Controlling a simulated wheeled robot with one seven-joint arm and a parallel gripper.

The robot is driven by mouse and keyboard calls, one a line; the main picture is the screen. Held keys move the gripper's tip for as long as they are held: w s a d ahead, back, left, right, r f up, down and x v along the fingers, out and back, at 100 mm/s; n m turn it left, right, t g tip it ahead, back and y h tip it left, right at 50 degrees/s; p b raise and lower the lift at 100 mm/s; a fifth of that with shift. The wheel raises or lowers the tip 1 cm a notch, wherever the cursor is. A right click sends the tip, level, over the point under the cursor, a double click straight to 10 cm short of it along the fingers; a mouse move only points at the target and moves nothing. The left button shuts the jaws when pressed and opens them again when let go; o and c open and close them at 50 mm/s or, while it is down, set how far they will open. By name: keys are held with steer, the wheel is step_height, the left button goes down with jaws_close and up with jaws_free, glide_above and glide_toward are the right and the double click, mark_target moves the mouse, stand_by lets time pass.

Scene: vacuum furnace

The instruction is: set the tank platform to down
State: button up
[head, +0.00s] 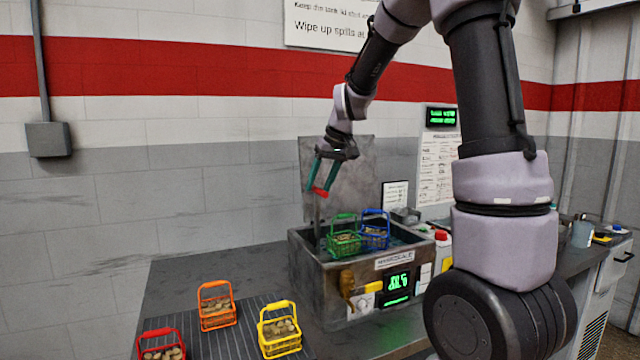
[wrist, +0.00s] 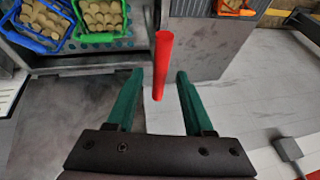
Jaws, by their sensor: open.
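The tank (head: 330,295) is a grey box on the counter with its lid (head: 345,165) raised behind it. A green basket (head: 345,243) and a blue basket (head: 375,238) stand high in it, rising above the rim, on a perforated platform (wrist: 115,45). A red bar handle (wrist: 162,62) is at the tank's left side; in the head view it shows (head: 320,192) atop a thin post. My gripper (head: 322,176) is open at the handle. In the wrist view the handle lies between the two green fingers (wrist: 160,76), with a gap on each side.
An orange basket (head: 217,308), a yellow basket (head: 280,330) and a red basket (head: 162,346) stand on a ribbed mat in front left. A green-lit display (head: 398,284) and brass tap (head: 347,287) are on the tank's front. A red button (head: 441,236) is to the right.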

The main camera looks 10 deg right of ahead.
jaws_close()
stand_by(1.4)
